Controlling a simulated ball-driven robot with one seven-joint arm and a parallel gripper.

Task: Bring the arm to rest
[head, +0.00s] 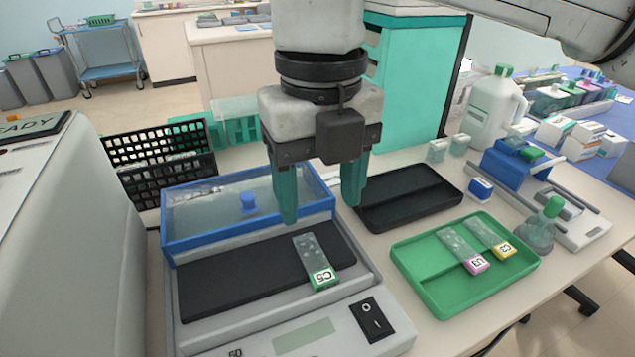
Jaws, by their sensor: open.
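My gripper (320,205) points down with its two teal fingers apart and nothing between them. It hangs above the back of a grey bench device (345,327) with a black top plate (235,290). A glass slide with a green end label (315,262) lies on the plate, in front of and below the fingers, apart from them. A blue-rimmed clear lid or box (215,238) with a blue knob stands behind the plate, partly behind my left finger.
A green tray (430,283) at right holds slides with pink (476,264) and yellow (502,252) labels. A black tray (410,197) lies behind it. A small bottle (540,228), a black rack (158,160) and a white jug (495,108) stand around.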

